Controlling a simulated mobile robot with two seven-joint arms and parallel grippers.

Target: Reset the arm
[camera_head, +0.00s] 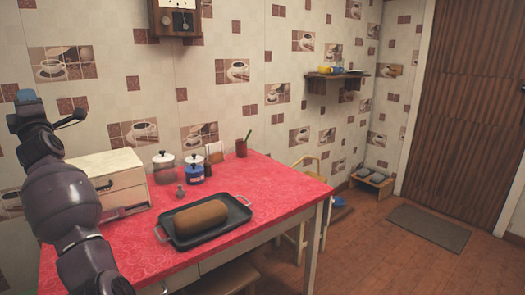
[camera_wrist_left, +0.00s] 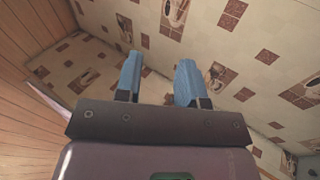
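My left arm is raised at the left of the head view, with the left gripper (camera_head: 25,97) at its top, in front of the tiled wall and above the table's left end. In the left wrist view the two blue fingers of the left gripper (camera_wrist_left: 158,76) stand apart. Nothing shows held between them, only the tiled wall behind. My right gripper is in neither view.
A red-topped table (camera_head: 275,195) bears a dark tray (camera_head: 178,240) with a brown loaf (camera_head: 201,218). The floor at right is mostly clear.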

